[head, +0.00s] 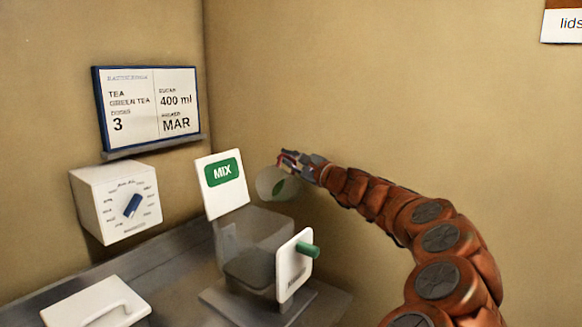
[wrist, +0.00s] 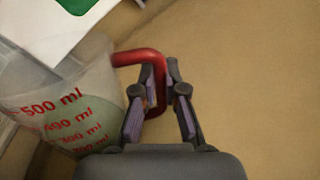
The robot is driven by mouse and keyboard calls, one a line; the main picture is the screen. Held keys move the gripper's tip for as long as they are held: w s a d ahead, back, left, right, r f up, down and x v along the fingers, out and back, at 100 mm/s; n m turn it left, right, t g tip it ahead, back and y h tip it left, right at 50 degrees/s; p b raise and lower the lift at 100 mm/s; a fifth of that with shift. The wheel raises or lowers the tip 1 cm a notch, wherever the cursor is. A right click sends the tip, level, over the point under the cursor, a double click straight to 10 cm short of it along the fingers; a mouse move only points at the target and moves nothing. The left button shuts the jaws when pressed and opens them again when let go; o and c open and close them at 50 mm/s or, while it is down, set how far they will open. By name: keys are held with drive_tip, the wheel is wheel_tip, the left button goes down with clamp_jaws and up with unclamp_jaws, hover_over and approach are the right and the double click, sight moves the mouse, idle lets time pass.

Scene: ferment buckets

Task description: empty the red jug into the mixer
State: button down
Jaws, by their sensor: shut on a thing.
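The red jug (head: 268,184) is a clear jug with a red handle (wrist: 140,57) and red ml marks. My gripper (head: 291,160) is shut on the handle and holds the jug in the air, above and a little right of the mixer. In the wrist view my gripper (wrist: 163,84) has a finger on each side of the handle, and the jug wall (wrist: 45,88) fills the left. A green patch shows on or through the jug; its contents and exact tilt are unclear. The mixer (head: 258,232) is a see-through grey tub behind a white panel with a green knob (head: 309,250).
A white MIX sign (head: 222,184) stands at the mixer's back left. A white dial box (head: 117,203) and a recipe board (head: 149,107) are on the left wall. A white handled lid (head: 97,303) lies on the grey counter (head: 150,262).

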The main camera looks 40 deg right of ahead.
sight(279, 161)
drive_tip(key=shift+s+a+r+n+y+b, duration=0.1)
drive_tip(key=shift+s+a+n+y+b, duration=0.1)
drive_tip(key=shift+a+n+b, duration=0.45)
drive_tip(key=shift+s+a+r+n+y+b, duration=0.1)
drive_tip(key=shift+a+n+y+b, duration=0.15)
drive_tip(key=shift+n+b, duration=0.8)
drive_tip(key=a+n+b, duration=0.2)
drive_tip(key=b, duration=0.2)
drive_tip(key=shift+s+r+y+b, duration=0.1)
drive_tip(key=shift+r+y+b, duration=0.05)
drive_tip(key=shift+y+b, duration=0.15)
drive_tip(key=shift+r, duration=0.25)
drive_tip(key=shift+s+a+n+b, duration=0.2)
drive_tip(key=shift+a+n+b, duration=0.2)
drive_tip(key=shift+n, duration=0.1)
drive_tip(key=shift+s+a+f+n+y+b, duration=0.1)
drive_tip(key=shift+a+n+y+b, duration=0.25)
drive_tip(key=shift+b, duration=0.35)
drive_tip(key=shift+s+a+r+n+b, duration=0.1)
drive_tip(key=shift+a+r+n+b, duration=0.05)
drive_tip(key=shift+a+n+b, duration=0.4)
drive_tip(key=shift+s+a+r+n+b, duration=0.1)
drive_tip(key=shift+a+n+b, duration=0.25)
drive_tip(key=shift+b, duration=0.4)
drive_tip(key=shift+s+a+r+n+y+b, duration=0.15)
drive_tip(key=shift+a+n+y+b, duration=0.2)
drive_tip(key=shift+n+b, duration=0.3)
